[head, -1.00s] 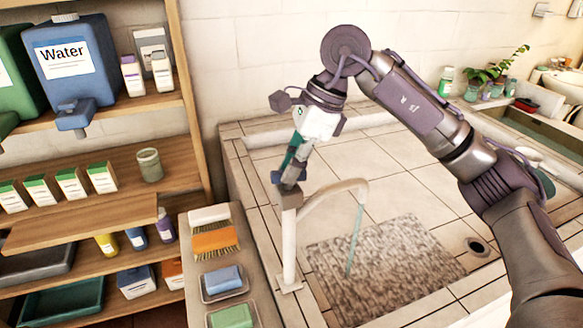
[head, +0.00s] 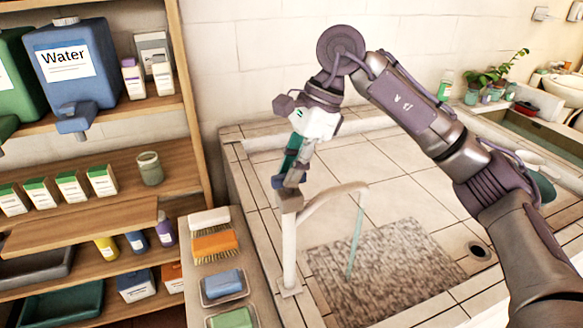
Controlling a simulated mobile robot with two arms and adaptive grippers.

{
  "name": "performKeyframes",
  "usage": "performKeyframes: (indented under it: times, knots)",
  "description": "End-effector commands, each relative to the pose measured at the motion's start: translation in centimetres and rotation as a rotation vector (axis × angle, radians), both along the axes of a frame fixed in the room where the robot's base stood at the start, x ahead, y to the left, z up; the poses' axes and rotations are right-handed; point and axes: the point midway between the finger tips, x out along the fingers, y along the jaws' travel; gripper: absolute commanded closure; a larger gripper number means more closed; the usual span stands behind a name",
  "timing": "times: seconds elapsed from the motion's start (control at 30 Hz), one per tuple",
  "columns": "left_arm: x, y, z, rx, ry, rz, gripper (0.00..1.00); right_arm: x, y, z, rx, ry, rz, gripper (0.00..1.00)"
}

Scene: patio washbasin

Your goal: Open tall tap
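The tall tap (head: 290,245) stands at the left edge of the tiled basin (head: 395,170), with its curved spout reaching right. A thin stream of water (head: 355,242) runs from the spout down to the basin floor. My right gripper (head: 284,184) points down at the top of the tap, at or touching its head. Its fingers overlap the tap's top, so the handle is hidden and I cannot tell whether they are closed on it. My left gripper is out of view.
A ledge left of the tap holds brushes (head: 214,244) and soap dishes (head: 224,285). A wooden shelf with a blue water container (head: 72,70) stands further left. A drain (head: 479,251) and dark mat (head: 385,270) lie in the basin.

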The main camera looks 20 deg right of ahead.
Motion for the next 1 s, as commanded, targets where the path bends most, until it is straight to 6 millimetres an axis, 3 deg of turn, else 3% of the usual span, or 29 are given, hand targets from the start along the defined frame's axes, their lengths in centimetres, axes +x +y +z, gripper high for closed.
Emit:
performKeyframes:
  times: [0.1, 0.47, 1.0]
  knots:
    - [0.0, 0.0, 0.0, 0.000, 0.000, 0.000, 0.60, 0.0, 0.0, 0.0, 0.000, 0.000, -0.001, 0.57]
    - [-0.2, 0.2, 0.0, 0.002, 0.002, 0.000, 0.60, 0.0, -0.2, 0.4, 0.000, 0.000, -0.003, 0.57]
    - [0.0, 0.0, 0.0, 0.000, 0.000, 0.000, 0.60, 0.2, -4.0, 9.7, -0.002, -0.002, -0.003, 0.57]
